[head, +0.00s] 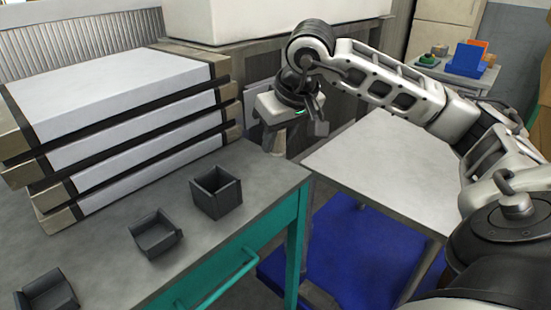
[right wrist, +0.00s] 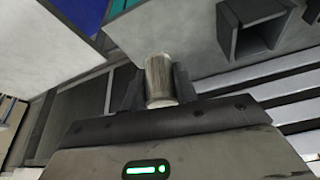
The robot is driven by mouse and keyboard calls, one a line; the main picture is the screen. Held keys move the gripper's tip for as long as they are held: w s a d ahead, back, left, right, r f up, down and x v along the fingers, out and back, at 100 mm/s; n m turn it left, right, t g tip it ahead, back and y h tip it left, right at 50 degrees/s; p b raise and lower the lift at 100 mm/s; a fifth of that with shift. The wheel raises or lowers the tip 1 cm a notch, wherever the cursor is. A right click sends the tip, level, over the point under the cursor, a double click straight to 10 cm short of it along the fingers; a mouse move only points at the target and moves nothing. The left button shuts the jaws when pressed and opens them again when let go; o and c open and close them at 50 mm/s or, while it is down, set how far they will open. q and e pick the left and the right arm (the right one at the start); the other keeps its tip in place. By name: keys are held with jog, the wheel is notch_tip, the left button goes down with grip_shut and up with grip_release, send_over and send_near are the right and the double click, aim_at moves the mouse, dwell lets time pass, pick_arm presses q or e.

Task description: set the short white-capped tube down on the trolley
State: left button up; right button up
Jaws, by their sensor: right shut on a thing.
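My right gripper (head: 275,138) is shut on a short, pale grey-beige tube (right wrist: 160,80), held between the two dark fingers in the right wrist view. In the head view the gripper points down beyond the far right corner of the teal-framed workbench, and the tube hardly shows. I cannot make out its white cap. The trolley (head: 385,165) appears to be the low table with a pale grey top, right of the gripper; its top is bare where it shows. The tube is apart from it. My left gripper is not in view.
The workbench (head: 262,190) holds several dark open boxes, one (head: 216,192) near its right edge, and a stack of white slabs (head: 130,95). A blue base (head: 360,255) lies below the trolley top. A small table (head: 462,72) with coloured things stands at the back right.

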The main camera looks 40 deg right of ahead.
aim_at(272, 169)
jog(key=f, duration=0.1)
jog(key=w+d+f, duration=0.1)
jog(key=w+f, duration=0.1)
jog(key=shift+w+d+f, duration=0.15)
jog(key=shift+d, duration=0.1)
jog(key=shift+w+d+f, duration=0.1)
jog(key=shift+w+f, duration=0.05)
jog(key=shift+f, duration=1.6)
jog(key=shift+f, duration=0.25)
jog(key=o, duration=1)
jog(key=shift+r, duration=0.1)
jog(key=shift+r, duration=0.1)
jog(key=shift+r, duration=0.3)
jog(key=p+v, duration=0.1)
jog(key=v, duration=1)
jog(key=shift+s+r, duration=0.2)
jog(key=shift+s, duration=0.05)
